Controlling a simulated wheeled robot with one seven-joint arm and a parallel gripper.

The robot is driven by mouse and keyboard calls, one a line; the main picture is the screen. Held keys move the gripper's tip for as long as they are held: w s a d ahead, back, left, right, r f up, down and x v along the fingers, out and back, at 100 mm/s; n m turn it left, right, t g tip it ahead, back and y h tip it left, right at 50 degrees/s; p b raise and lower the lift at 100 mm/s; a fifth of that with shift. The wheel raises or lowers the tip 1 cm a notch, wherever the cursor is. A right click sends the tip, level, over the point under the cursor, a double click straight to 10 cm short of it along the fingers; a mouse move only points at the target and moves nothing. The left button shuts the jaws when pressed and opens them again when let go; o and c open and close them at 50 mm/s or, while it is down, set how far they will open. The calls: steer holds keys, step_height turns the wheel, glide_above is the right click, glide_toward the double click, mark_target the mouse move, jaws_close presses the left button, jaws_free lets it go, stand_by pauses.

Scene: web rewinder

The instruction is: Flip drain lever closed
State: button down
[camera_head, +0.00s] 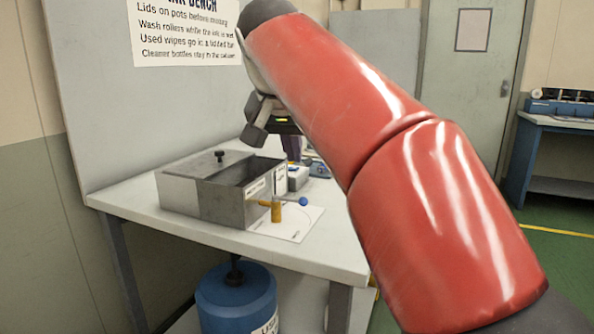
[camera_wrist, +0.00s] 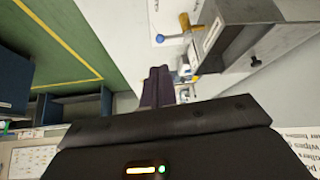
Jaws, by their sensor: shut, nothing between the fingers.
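A grey metal tank (camera_head: 225,205) stands on the bench. A brass drain valve (camera_head: 276,212) sticks out low on its front, and it also shows in the wrist view (camera_wrist: 186,22). The drain lever (camera_head: 303,201) ends in a blue ball and points sideways from the valve, to the right. The blue ball also shows in the wrist view (camera_wrist: 160,38). My gripper (camera_wrist: 158,88) has its dark fingers together and empty. In the wrist view the fingertips are apart from the lever.
The white bench (camera_head: 130,200) has a marked white sheet (camera_head: 288,228) under the valve. Small containers (camera_head: 298,177) stand behind the tank. A blue drum (camera_head: 237,298) is below the bench. A notice (camera_head: 188,32) hangs on the back panel. Bench top left of the tank is clear.

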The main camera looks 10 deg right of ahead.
mark_target(305, 198)
steer(key=b+x, duration=0.1)
steer(key=x, duration=1.2)
steer(key=shift+b, duration=0.35)
steer(key=shift+d, duration=0.25)
